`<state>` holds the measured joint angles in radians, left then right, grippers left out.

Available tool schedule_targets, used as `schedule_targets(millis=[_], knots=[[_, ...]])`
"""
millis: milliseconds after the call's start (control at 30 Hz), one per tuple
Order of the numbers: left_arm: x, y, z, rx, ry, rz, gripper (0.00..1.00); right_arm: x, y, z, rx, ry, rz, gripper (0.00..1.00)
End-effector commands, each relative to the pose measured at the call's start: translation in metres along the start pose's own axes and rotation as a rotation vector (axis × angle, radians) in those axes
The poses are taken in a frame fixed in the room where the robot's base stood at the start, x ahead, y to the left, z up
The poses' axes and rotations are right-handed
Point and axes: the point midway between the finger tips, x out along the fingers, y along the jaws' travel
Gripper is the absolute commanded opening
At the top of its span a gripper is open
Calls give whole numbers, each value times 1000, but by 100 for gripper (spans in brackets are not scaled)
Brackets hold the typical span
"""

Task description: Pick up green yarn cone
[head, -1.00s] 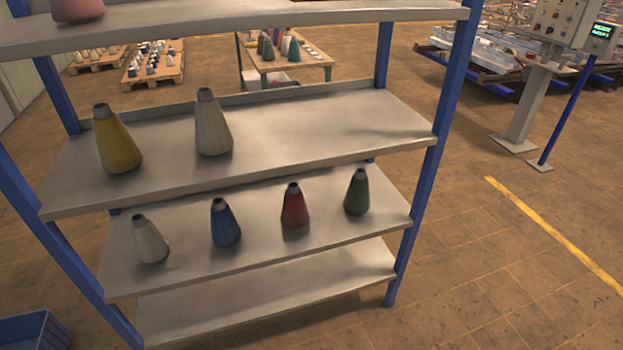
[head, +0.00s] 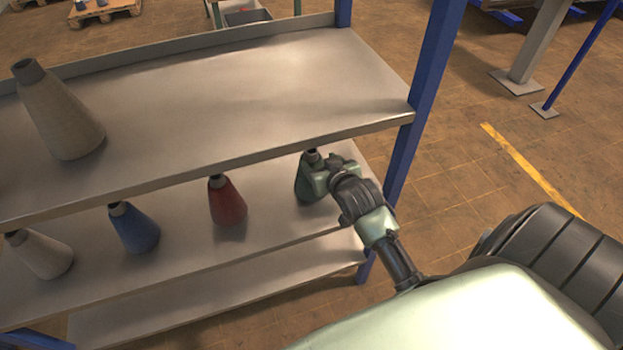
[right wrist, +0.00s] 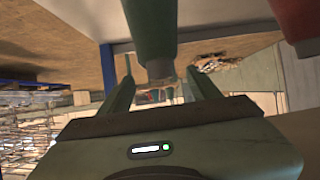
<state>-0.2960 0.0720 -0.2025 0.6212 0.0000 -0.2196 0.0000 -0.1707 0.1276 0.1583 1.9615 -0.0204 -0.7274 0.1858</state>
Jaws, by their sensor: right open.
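The green yarn cone (head: 303,182) stands on the middle shelf at its right end, partly hidden behind my right gripper (head: 322,172). In the right wrist view the picture is upside down, and the green cone (right wrist: 152,28) points its grey tip down between the two fingers of my right gripper (right wrist: 160,82). The fingers are open, one on each side of the cone's narrow end, with gaps visible. I cannot tell whether either finger touches it. My left gripper is out of view.
A red cone (head: 227,203) stands left of the green one; a blue cone (head: 134,229) and a pale cone (head: 42,255) stand farther left. The upper shelf (head: 250,105) overhangs them and holds a beige cone (head: 62,115). A blue post (head: 425,100) rises close by on the right.

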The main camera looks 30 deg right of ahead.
Motion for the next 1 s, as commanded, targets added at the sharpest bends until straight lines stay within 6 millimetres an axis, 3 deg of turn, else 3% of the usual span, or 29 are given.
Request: schedule_targets(millis=[100, 367, 633, 967, 1000], knots=[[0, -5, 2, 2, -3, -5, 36, 11, 4, -13, 11, 30, 5, 62], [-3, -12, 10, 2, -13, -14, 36, 33, 4, -13, 11, 29, 6, 62], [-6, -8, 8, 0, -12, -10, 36, 69, 4, -11, 9, 30, 5, 62], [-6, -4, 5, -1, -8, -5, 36, 76, 4, -10, 9, 28, 5, 62], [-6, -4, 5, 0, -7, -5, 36, 76, 4, -10, 9, 28, 5, 54]])
